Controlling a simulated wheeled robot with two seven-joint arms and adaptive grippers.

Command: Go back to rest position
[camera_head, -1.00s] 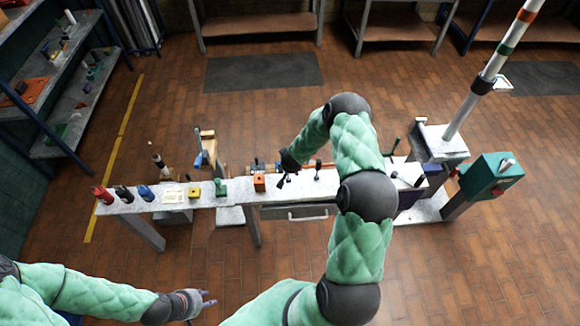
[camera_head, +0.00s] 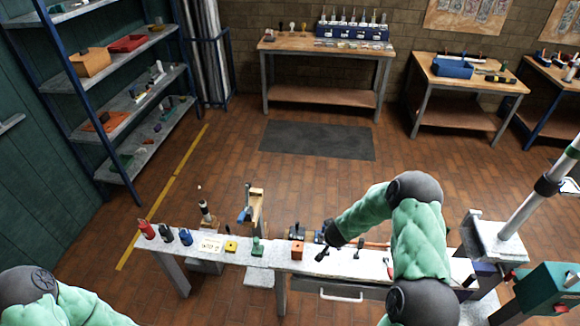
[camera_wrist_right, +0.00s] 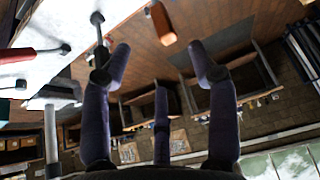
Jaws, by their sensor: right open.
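My right arm (camera_head: 415,240), in green padding, reaches over the narrow bench in the head view. Its dark gripper (camera_head: 322,254) hangs above the bench top, to the right of an orange block (camera_head: 297,249). In the right wrist view the fingers of the right gripper (camera_wrist_right: 160,62) are spread apart with nothing between them. A grey rod with a dark knob (camera_wrist_right: 99,58) shows close to the left finger; I cannot tell whether they touch. My left arm (camera_head: 60,300) shows only at the lower left corner, and its gripper is out of the picture.
The narrow bench (camera_head: 330,268) carries red, black and blue items, a yellow block (camera_head: 231,246) and a green part (camera_head: 257,246). A white mast (camera_head: 525,205) and a teal box (camera_head: 550,288) stand at right. Shelves (camera_head: 130,110) stand left.

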